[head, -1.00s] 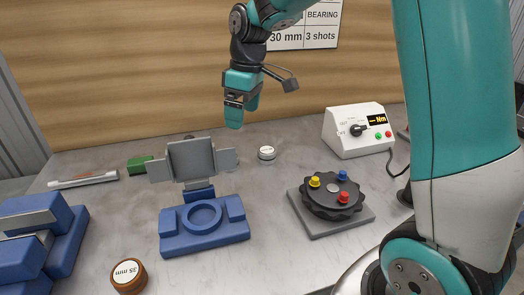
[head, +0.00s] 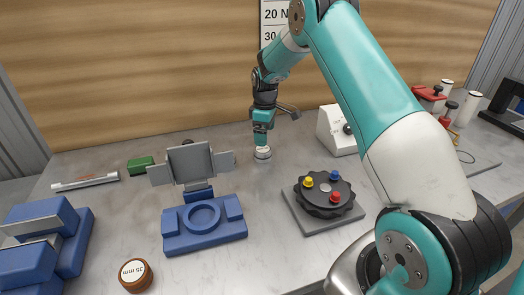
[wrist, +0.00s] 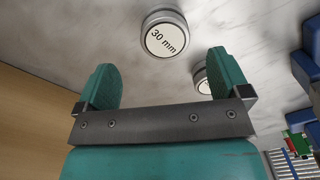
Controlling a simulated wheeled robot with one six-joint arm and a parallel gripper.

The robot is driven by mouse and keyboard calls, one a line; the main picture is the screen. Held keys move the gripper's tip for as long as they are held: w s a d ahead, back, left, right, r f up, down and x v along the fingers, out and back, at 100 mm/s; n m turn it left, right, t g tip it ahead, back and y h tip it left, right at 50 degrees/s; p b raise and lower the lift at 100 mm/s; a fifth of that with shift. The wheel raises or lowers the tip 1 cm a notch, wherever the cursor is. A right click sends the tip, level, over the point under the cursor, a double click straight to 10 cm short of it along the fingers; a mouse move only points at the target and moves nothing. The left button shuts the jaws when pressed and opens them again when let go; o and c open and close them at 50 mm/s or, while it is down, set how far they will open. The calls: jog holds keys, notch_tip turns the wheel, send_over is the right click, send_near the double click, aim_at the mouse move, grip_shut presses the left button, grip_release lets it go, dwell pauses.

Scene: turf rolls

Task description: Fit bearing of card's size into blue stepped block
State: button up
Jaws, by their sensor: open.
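A blue stepped block (head: 175,240) with a round recess sits mid-left in the head view. A white-topped bearing (head: 263,153) stands on the bench right under my gripper (head: 261,138). In the wrist view a silver-rimmed bearing (wrist: 165,35) reads "30 mm" and lies ahead of the finger gap, apart from the fingers. A second bearing (wrist: 203,84) is partly hidden behind the right finger. My gripper (wrist: 165,80) is open and empty. A brown-sided bearing (head: 135,275) reads "35 mm" at the front left. The card (head: 274,22) on the back wall is mostly hidden by my arm.
A grey plate fixture (head: 189,163) stands behind the block. Right of the block is a black dial (head: 325,195) with coloured knobs on a grey base. A white control box (head: 332,130) stands behind it. Blue blocks (head: 40,235) fill the left edge.

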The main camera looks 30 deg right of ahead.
aim_at(264, 149)
jog(key=shift+s+a+f+p, duration=0.1)
jog(key=shift+f+p, duration=0.55)
jog(key=shift+f, duration=0.85)
jog(key=shift+a+f+p, duration=0.1)
jog(key=shift+f+p, duration=0.55)
jog(key=shift+f, duration=0.85)
jog(key=c, duration=1.2)
jog(key=shift+r, duration=0.1)
